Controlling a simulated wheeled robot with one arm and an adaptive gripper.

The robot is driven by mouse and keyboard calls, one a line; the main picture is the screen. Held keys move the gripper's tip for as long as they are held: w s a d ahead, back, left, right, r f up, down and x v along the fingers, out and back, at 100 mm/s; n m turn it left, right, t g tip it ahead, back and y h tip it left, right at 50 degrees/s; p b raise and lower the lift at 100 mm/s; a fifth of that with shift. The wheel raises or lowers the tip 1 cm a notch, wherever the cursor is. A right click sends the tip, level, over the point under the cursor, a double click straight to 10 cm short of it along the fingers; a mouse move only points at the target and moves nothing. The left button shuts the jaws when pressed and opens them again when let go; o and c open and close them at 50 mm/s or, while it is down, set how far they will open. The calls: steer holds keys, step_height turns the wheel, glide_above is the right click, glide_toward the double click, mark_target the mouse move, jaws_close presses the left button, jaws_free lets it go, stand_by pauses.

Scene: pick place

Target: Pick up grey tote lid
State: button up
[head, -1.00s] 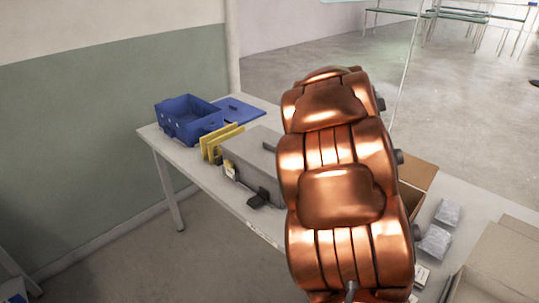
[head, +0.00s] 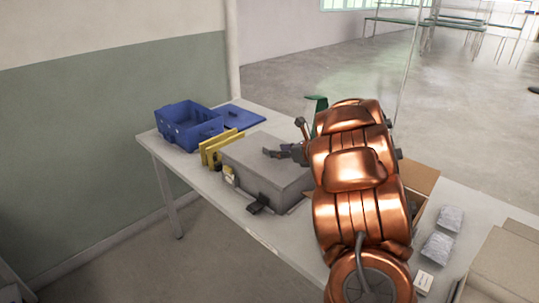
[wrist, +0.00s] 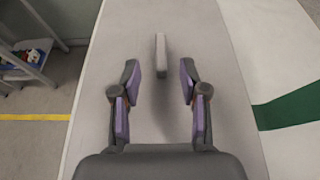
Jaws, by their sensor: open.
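The grey tote lid (head: 240,150) lies flat on top of the grey tote (head: 262,185) on the table, and its pale surface fills the middle of the wrist view (wrist: 125,45). A narrow upright grey handle (wrist: 161,55) stands on the lid. My gripper (head: 272,153) is above the lid in the head view. In the wrist view my gripper (wrist: 159,82) is open and empty, with the handle centred ahead between the fingertips and apart from both. In the head view the gripper hides the handle, and my arm hides the tote's right end.
Yellow panels (head: 218,147) stand close left of the tote. A blue crate (head: 188,125) and blue lid (head: 240,115) are farther left. A cardboard box (head: 420,180), silvery packets (head: 437,247) and another carton (head: 505,265) are to the right.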

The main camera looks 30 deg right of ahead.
mark_target(251, 153)
steer(key=shift+p+x, duration=0.55)
steer(key=shift+x, duration=1.65)
steer(key=shift+w+r, duration=0.1)
steer(key=shift+c, duration=0.3)
jaws_close()
